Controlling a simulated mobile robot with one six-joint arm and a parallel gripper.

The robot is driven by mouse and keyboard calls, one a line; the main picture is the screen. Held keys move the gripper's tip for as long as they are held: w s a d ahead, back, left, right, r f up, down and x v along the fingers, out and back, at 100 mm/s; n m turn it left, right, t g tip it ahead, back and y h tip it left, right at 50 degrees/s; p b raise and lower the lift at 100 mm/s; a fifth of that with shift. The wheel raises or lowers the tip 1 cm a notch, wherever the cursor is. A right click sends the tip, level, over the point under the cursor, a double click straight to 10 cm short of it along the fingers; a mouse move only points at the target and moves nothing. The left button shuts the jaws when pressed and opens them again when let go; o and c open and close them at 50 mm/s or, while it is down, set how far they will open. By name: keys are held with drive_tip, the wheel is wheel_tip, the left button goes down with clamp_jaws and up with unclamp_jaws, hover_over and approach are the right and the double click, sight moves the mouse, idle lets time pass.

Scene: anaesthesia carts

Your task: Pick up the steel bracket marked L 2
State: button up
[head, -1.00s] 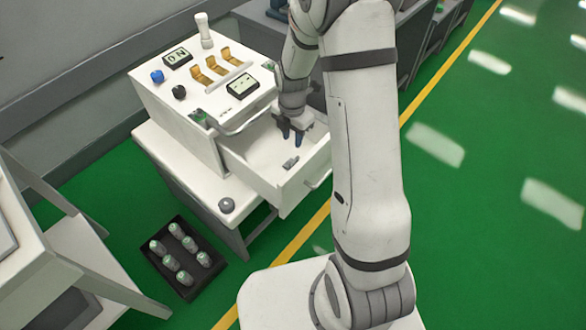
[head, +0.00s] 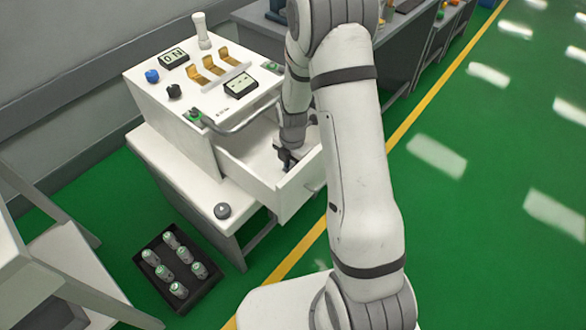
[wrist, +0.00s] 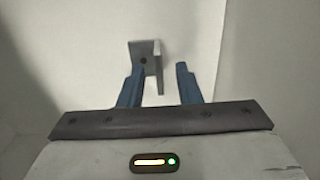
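A grey steel bracket (wrist: 147,58) lies in the open white drawer (head: 292,198). In the wrist view it is an angled piece with a flat plate and an upright flange. No L 2 marking can be read on it. My gripper (wrist: 159,69) is open, with two blue fingers pointing at the bracket. The bracket's lower part reaches into the gap, close to the left finger; I cannot tell if they touch. The right finger is clear of it. In the head view my gripper (head: 286,160) is down inside the drawer and hides the bracket.
The drawer walls stand close around my gripper. The white cart (head: 180,115) above has brass switches (head: 213,70), knobs and a bar handle (head: 245,122). A black tray (head: 190,300) with several grey-green cylinders stands on the floor at left. Green floor is free at right.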

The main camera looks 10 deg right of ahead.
drive_tip(key=shift+c, duration=0.3)
clamp_jaws()
idle(0.3)
